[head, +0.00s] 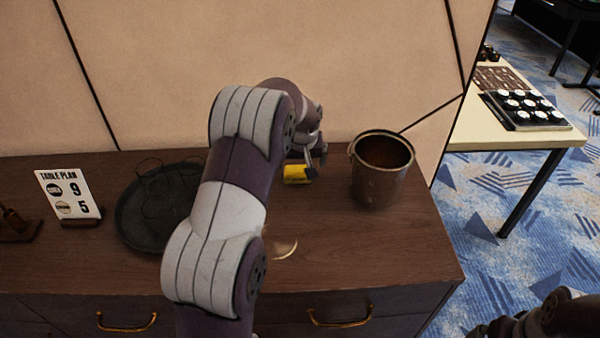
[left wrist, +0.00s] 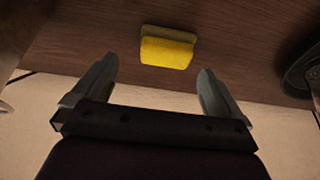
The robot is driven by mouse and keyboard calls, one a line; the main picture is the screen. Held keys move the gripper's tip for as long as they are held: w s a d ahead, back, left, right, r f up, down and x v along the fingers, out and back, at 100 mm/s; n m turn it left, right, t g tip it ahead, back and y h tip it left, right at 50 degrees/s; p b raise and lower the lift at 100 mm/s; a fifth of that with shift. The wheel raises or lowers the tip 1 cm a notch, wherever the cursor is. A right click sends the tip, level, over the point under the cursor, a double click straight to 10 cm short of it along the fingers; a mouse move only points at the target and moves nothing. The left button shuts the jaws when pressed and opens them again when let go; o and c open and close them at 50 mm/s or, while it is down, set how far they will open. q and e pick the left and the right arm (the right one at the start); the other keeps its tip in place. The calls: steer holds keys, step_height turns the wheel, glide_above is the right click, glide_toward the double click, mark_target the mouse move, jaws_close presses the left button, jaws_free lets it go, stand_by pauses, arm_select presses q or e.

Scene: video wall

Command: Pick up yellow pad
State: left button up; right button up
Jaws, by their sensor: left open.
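The yellow pad (head: 296,174) lies on the dark wooden sideboard (head: 330,240), left of a metal bucket. In the head view my left arm and gripper hide part of it. The left wrist view shows the yellow pad (left wrist: 168,48) whole, with a duller tan band along one long edge. My left gripper (head: 313,168) is close to the pad. In the left wrist view the open fingers of my left gripper (left wrist: 157,82) are apart and empty, with the pad beyond the tips. My right gripper cannot be made out; a dark arm part shows at the lower right of the head view.
The bucket (head: 380,172) stands close to the right of the pad. A dark round tray (head: 140,238) with glasses and a table plan sign (head: 70,195) are at left. A wall (head: 160,70) rises behind. The sideboard's front right is clear.

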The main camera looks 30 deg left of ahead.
mark_target(297, 169)
arm_select(q)
steer(key=x, duration=0.5)
steer(key=shift+s+a+f+p, duration=0.15)
steer(key=shift+s+a+p, duration=0.15)
steer(key=shift+p, duration=0.05)
steer(key=shift+w+f, duration=0.1)
steer(key=shift+f, duration=0.05)
steer(key=shift+c, duration=0.7)
steer(key=c, duration=0.8)
steer(key=shift+r, duration=0.65)
step_height(297, 169, up, 3)
steer(key=shift+f, duration=0.1)
steer(key=s+d+r, duration=0.2)
steer(key=d, duration=0.1)
steer(key=s+d+r+b, duration=0.1)
steer(key=s+d+r, duration=0.1)
steer(key=d, duration=0.1)
steer(key=s+d+r+b, duration=0.1)
steer(key=s+d+r, duration=0.2)
steer(key=shift+d, duration=0.25)
